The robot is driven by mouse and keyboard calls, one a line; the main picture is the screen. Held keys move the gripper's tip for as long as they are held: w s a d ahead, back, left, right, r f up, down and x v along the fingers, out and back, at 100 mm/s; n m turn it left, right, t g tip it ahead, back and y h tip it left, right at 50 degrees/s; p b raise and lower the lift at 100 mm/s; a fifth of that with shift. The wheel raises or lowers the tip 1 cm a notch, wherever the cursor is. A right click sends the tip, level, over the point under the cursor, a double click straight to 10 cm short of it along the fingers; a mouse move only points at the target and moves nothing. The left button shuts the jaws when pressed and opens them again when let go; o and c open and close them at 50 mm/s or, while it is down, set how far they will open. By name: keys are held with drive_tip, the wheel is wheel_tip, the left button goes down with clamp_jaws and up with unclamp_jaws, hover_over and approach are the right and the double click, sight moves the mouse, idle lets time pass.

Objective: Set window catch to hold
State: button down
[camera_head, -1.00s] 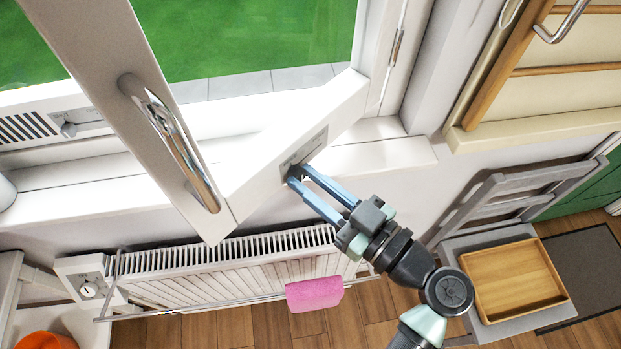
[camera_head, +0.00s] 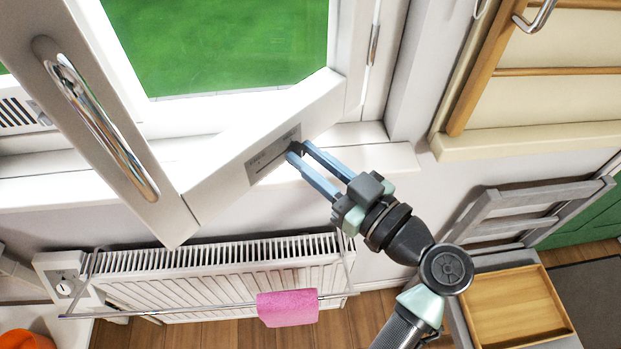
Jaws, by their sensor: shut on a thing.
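The window sash (camera_head: 110,130) stands open into the room, with a chrome handle (camera_head: 100,125) on its upright edge. On the sash's lower rail is the window catch, a grey plate (camera_head: 262,162) with a dark slot and small markings too small to read. My gripper (camera_head: 298,150) is at the right end of this plate, its blue fingers shut on the small dark catch knob (camera_head: 296,147). The fingers partly hide the knob. The left part of the slot is bare.
A white radiator (camera_head: 215,270) with a rail and a pink cloth (camera_head: 287,307) is below the sill. A wooden tray (camera_head: 515,305) sits at lower right beside a grey folding rack (camera_head: 520,210). A wood-framed cream panel (camera_head: 560,60) is at upper right.

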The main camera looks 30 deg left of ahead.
drive_tip(key=shift+w+a+r, duration=0.2)
drive_tip(key=shift+a, duration=0.1)
drive_tip(key=c, duration=0.7)
unclamp_jaws()
drive_tip(key=shift+w+a+f, duration=0.1)
drive_tip(key=shift+a, duration=0.1)
drive_tip(key=shift+d+f, duration=0.1)
drive_tip(key=shift+f, duration=0.05)
